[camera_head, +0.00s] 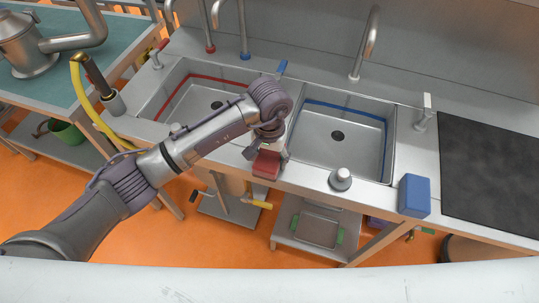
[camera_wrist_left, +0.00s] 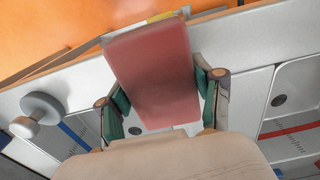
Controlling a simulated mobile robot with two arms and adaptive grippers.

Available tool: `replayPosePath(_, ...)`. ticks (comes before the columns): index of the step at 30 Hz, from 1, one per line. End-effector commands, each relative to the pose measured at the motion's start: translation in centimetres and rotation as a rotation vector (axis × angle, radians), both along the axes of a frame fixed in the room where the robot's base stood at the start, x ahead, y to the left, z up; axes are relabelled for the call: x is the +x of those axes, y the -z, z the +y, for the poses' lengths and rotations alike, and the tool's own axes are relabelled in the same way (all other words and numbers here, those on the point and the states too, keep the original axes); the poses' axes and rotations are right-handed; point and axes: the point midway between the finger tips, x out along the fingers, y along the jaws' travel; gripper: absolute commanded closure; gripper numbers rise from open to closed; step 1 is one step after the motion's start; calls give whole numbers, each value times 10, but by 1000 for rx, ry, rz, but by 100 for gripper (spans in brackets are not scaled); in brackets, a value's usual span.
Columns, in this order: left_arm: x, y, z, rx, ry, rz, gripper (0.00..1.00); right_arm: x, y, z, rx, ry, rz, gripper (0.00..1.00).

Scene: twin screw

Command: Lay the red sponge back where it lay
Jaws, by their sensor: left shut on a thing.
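The red sponge (camera_head: 266,164) is a small block at the front edge of the sink counter, just below the divider between the two basins. My left gripper (camera_head: 265,148) reaches in from the left over the left basin and is shut on the sponge. In the left wrist view the sponge (camera_wrist_left: 155,75) sits tilted between the two green-padded fingers (camera_wrist_left: 160,95). I cannot tell whether the sponge touches the counter. My right gripper is not in view.
The left basin (camera_head: 170,97) has a red stripe and the right basin (camera_head: 310,150) a blue one. A blue sponge (camera_head: 414,196) and a round knob (camera_head: 341,178) stand on the counter's front strip. A black mat (camera_head: 490,175) lies at the right. Faucets rise behind.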

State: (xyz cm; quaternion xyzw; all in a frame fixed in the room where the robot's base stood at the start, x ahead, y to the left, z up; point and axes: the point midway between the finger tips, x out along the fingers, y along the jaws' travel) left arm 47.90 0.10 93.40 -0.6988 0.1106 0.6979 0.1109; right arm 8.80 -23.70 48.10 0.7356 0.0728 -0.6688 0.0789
Motion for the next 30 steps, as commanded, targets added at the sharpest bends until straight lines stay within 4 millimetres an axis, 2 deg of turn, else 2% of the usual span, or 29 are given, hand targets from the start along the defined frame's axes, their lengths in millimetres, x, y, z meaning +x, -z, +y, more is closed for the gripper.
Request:
replayPosePath(5,0,4,0,0,1,0,62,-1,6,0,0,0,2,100)
replayPosePath(6,0,2,0,0,1,0,28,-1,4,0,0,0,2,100)
replayPosePath(9,0,2,0,0,0,0,11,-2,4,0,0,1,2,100)
replayPosePath(10,0,2,0,0,0,0,9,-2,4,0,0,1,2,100)
replayPosePath(18,0,2,0,0,0,0,9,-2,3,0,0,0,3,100)
replayPosePath(22,0,-4,-1,-1,-1,1,9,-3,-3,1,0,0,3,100)
replayPosePath(23,1,-4,0,-2,0,-3,9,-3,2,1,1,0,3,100)
replayPosePath(26,1,-19,0,-2,2,-6,9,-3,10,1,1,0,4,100)
replayPosePath(30,2,-49,0,0,2,-7,9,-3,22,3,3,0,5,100)
